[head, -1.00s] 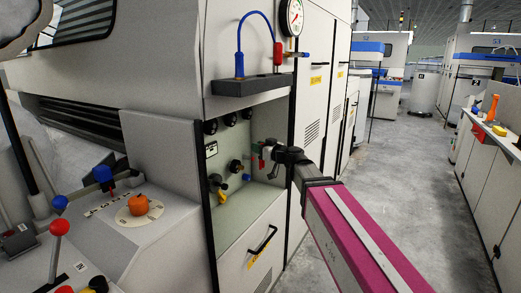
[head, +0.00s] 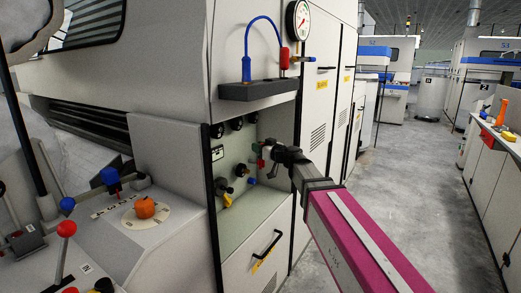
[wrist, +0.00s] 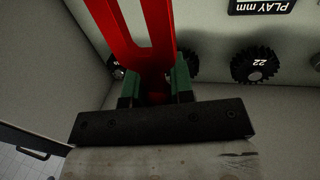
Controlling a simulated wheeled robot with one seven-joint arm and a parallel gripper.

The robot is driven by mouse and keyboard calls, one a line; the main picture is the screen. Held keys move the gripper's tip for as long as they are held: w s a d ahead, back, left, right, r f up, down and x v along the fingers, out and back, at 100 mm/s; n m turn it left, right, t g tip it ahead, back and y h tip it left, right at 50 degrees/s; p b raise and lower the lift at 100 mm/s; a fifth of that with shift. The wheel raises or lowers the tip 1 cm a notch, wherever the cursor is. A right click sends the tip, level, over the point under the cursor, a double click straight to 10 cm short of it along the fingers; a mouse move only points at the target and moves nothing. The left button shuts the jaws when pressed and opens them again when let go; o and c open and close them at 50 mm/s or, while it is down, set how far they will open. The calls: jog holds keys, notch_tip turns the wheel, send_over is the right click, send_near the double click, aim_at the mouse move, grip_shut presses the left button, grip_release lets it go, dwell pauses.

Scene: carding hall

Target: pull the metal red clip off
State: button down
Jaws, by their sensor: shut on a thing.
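My gripper (head: 262,151) reaches into the open recess (head: 236,169) of the grey machine in the head view. In the wrist view, the green fingers of my gripper (wrist: 156,88) are shut on the red clip (wrist: 161,35). The clip has two long red arms that run up and out of the top of the picture. In the head view only a small red bit of the clip (head: 261,164) shows beside the fingers. What the clip's far end sits on is hidden, so I cannot tell whether it is still attached.
Toothed black wheels, one marked 22 (wrist: 259,66), stand on the recess wall. A yellow-handled part (head: 226,200) and a blue knob (head: 251,181) sit low inside. A dark shelf (head: 258,88) juts out above, and a drawer handle (head: 268,243) lies below. Clear floor lies right.

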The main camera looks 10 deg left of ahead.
jog(key=shift+w+a+r, duration=0.5)
jog(key=shift+w+a, duration=0.4)
jog(key=shift+a, duration=0.5)
jog(key=shift+w+a+r, duration=0.5)
jog(key=shift+w+a, duration=0.45)
jog(key=shift+a, duration=0.5)
jog(key=shift+w+a+r, duration=0.5)
jog(key=shift+w+a, duration=0.4)
jog(key=shift+a, duration=0.5)
jog(key=shift+f, duration=0.1)
